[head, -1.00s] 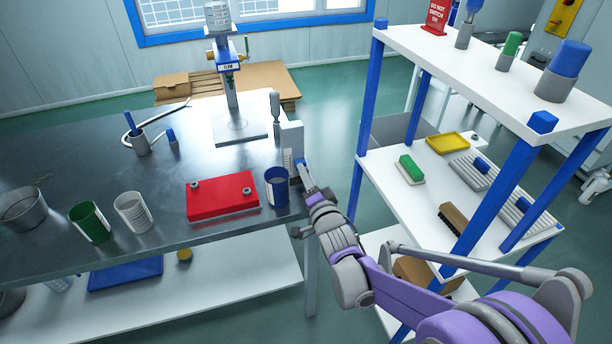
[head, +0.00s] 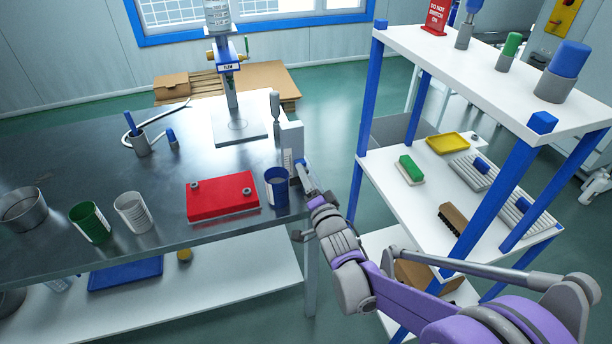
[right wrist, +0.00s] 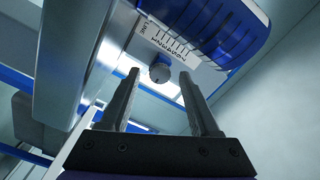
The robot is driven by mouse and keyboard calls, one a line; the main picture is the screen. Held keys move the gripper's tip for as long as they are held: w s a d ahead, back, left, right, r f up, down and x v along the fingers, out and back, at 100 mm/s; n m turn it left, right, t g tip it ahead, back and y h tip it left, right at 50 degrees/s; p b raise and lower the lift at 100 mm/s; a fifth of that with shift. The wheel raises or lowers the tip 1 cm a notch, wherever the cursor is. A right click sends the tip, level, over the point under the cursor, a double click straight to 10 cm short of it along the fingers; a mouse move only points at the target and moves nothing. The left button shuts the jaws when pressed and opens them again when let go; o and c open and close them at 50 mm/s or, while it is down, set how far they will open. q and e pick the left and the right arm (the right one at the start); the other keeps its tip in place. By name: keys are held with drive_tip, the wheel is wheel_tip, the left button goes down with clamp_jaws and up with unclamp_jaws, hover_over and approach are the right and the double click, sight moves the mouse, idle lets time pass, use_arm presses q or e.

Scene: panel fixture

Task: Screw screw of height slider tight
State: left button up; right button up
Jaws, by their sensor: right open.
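The height slider (head: 291,145) is a pale upright post at the right edge of the metal table. In the right wrist view its grey body (right wrist: 68,60) fills the left side. A dark round screw knob (right wrist: 160,72) shows near a white scale label. My right gripper (head: 305,178) reaches the post from the right. In the right wrist view the right gripper (right wrist: 161,88) is open, its two fingers on either side of the knob's line. The knob appears between the fingertips; I cannot tell whether they touch it. My left gripper is out of view.
A blue cup (head: 276,188) stands close to the gripper, beside a red box (head: 222,196). A white cup (head: 133,212) and a green cup (head: 90,222) stand further left. A shelf rack with blue posts (head: 365,120) is close on the right of my arm.

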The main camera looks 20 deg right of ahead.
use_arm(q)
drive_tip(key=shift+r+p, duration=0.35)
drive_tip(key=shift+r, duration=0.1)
use_arm(e)
drive_tip(key=s, duration=1)
drive_tip(key=shift+d, duration=0.15)
drive_tip(key=s+f+n+g, duration=0.5)
drive_tip(key=s+n+g, duration=0.1)
drive_tip(key=s, duration=0.6)
drive_tip(key=s+f+n+g, duration=0.5)
drive_tip(key=s+f+g, duration=0.15)
drive_tip(key=s, duration=0.55)
use_arm(q)
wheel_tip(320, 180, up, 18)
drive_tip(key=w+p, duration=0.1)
drive_tip(key=p, duration=1.5)
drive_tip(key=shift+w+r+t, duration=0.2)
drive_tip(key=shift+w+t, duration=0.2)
use_arm(e)
wheel_tip(320, 180, up, 19)
drive_tip(key=n, duration=0.1)
drive_tip(key=shift+w+f+h, duration=0.15)
drive_tip(key=shift+w+h, duration=0.15)
